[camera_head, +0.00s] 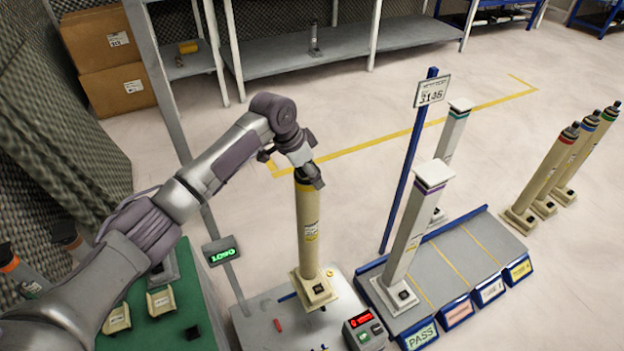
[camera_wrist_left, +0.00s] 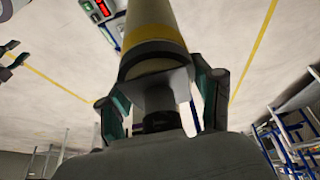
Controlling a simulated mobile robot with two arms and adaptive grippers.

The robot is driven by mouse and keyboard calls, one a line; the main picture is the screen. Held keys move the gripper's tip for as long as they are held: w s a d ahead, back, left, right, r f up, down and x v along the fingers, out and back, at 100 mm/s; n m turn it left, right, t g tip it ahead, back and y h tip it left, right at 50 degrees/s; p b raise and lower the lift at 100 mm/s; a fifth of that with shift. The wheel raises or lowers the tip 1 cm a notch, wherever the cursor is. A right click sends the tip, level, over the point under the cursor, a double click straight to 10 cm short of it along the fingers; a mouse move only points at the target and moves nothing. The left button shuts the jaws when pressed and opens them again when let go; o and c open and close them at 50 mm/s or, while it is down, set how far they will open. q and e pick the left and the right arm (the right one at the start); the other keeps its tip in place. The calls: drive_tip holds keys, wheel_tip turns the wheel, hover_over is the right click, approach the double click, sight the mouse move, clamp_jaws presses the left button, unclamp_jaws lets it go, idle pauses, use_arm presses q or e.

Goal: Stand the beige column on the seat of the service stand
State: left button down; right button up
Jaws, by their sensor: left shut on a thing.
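The beige column (camera_head: 308,225) has a yellow band near its top and a square foot (camera_head: 313,289). My left gripper (camera_head: 308,176) is shut on its top end, and the column hangs nearly upright below it. In the left wrist view the gripper fingers (camera_wrist_left: 163,100) close around the narrow neck below the column's yellow-banded end (camera_wrist_left: 155,48). The service stand (camera_head: 256,327) is a light grey top at the bottom centre. The column's foot shows over its back part and hides the seat; I cannot tell whether they touch.
A control box (camera_head: 362,331) with a red display sits at the stand's corner. A green table (camera_head: 178,315) lies left. Several beige columns (camera_head: 545,178) stand on the floor at right.

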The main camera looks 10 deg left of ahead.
use_arm(q)
drive_tip(key=s+a+f+b, duration=0.1)
drive_tip(key=s+a+f, duration=0.2)
drive_tip(key=s+f, duration=0.6)
drive_tip(key=shift+f+b, duration=0.2)
drive_tip(key=shift+b, duration=0.15)
use_arm(e)
drive_tip(key=r, duration=0.5)
drive_tip(key=shift+w+r, duration=0.35)
use_arm(q)
drive_tip(key=shift+c, duration=1)
unclamp_jaws()
drive_tip(key=shift+s+a+f, duration=0.1)
drive_tip(key=shift+f, duration=0.1)
use_arm(e)
drive_tip(key=shift+f, duration=0.1)
use_arm(q)
drive_tip(key=p+v, duration=0.2)
drive_tip(key=v, duration=1)
drive_tip(key=shift+p, duration=0.4)
use_arm(e)
wheel_tip(320, 180, down, 9)
drive_tip(key=s, duration=0.2)
drive_tip(key=shift+f, duration=0.15)
